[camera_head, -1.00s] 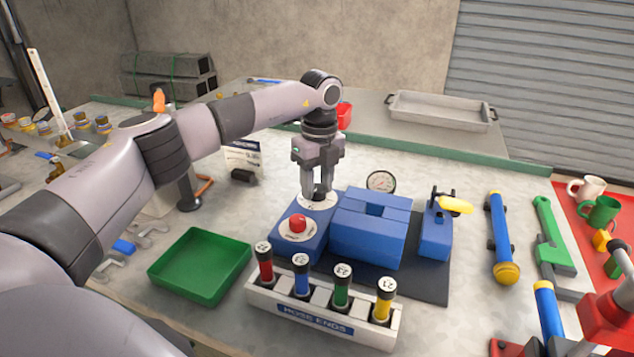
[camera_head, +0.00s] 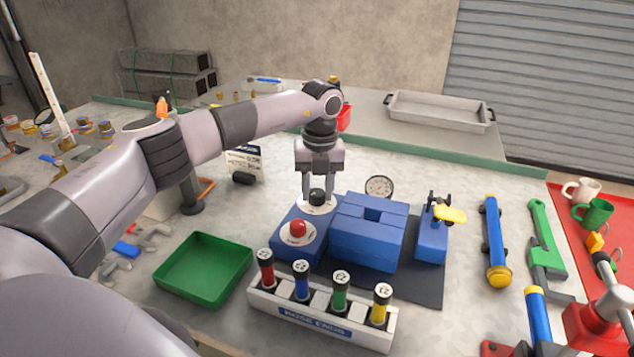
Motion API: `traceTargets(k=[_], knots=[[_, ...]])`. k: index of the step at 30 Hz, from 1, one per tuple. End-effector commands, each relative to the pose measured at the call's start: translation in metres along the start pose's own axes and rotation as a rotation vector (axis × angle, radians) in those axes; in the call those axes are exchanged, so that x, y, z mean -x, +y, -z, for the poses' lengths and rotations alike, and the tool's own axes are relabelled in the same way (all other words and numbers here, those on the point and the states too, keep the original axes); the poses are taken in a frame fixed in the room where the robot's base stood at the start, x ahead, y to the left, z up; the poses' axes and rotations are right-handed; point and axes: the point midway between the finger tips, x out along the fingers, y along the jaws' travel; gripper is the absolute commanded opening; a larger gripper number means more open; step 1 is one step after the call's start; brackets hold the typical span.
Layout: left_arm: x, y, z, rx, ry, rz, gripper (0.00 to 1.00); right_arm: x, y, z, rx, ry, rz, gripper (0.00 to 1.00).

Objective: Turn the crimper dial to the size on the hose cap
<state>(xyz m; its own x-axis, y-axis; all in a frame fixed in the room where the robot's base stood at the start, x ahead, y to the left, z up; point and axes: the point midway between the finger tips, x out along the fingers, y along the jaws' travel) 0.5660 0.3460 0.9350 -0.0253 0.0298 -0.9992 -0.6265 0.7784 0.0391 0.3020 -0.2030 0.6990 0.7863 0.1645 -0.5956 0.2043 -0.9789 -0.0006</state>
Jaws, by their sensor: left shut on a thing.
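The blue crimper (camera_head: 368,232) stands on a dark mat on the bench. Its dial, a black knob (camera_head: 317,197) on a pale marked disc (camera_head: 304,207), is at the back left of it. My left gripper (camera_head: 318,193) points down from above, shut on the dial knob, one finger on each side. The disc's marks are too small to read. A white rack labelled HOSE ENDS (camera_head: 318,325) stands in front, holding red (camera_head: 267,272), blue (camera_head: 302,286), green (camera_head: 340,294) and yellow (camera_head: 380,308) hose ends upright. Their black caps bear white-label numbers, hard to read. My right gripper does not show.
A red button (camera_head: 298,229) sits in front of the dial. A green tray (camera_head: 203,268) lies to the left, a round gauge (camera_head: 379,187) behind the crimper. Blue and green tools (camera_head: 495,240) and mugs (camera_head: 594,212) are at the right.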

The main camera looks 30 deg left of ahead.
Motion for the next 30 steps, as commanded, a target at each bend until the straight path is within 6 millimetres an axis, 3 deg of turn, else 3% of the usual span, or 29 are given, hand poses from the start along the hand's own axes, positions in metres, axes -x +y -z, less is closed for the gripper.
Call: traceTargets(k=[30], knots=[[0.003, -0.002, 0.001, -0.963, -0.044, 0.001, 0.09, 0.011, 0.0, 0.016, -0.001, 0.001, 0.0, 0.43]])
